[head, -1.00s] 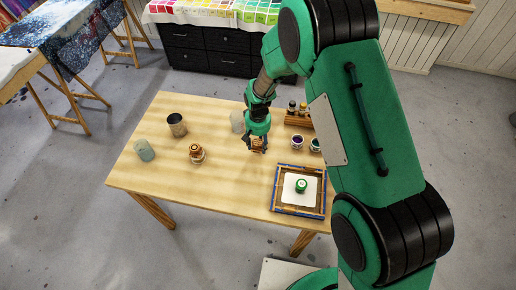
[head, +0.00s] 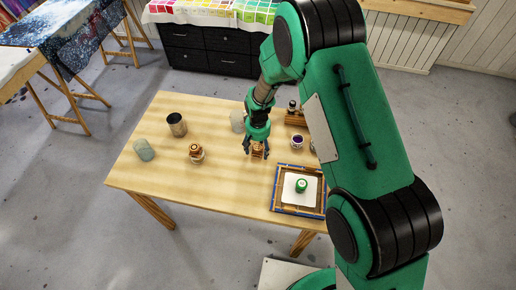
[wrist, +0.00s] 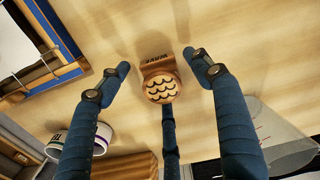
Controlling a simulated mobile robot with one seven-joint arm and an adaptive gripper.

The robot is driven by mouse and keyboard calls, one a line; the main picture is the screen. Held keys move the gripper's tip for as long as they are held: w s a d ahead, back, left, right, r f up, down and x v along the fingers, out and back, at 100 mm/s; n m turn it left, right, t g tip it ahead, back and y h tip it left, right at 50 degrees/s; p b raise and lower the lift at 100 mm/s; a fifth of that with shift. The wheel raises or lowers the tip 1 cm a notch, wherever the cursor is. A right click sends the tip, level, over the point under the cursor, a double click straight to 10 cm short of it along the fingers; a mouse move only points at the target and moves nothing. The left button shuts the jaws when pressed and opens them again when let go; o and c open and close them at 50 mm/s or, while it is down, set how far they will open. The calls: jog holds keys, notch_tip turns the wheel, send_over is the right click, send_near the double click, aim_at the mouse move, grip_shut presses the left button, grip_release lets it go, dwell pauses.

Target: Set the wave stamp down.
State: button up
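The wave stamp (head: 258,152), a wooden stamp, stands on the wooden table (head: 225,180) below my gripper (head: 257,149). In the wrist view the stamp (wrist: 159,86) shows dark wave lines on its round top and a "WAVE" label on its base. My gripper (wrist: 158,74) is open: two blue fingers stand spread on either side of the stamp, with clear gaps. A third finger lies below the stamp in the picture; I cannot tell whether it touches.
A framed tray (head: 283,206) with a green-topped stamp (head: 301,185) is at front right. A purple ink pot (head: 297,142) and a wooden bottle rack (head: 295,119) stand behind it. Another wooden stamp (head: 196,153), a dark cup (head: 177,125) and a pale green cylinder (head: 144,150) are left.

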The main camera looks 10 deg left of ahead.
aim_at(258, 147)
jog(key=shift+r, duration=0.15)
notch_tip(258, 147, up, 12)
jog(key=p, duration=0.1)
dwell(0.8)
dwell(0.5)
jog(key=shift+r, duration=0.1)
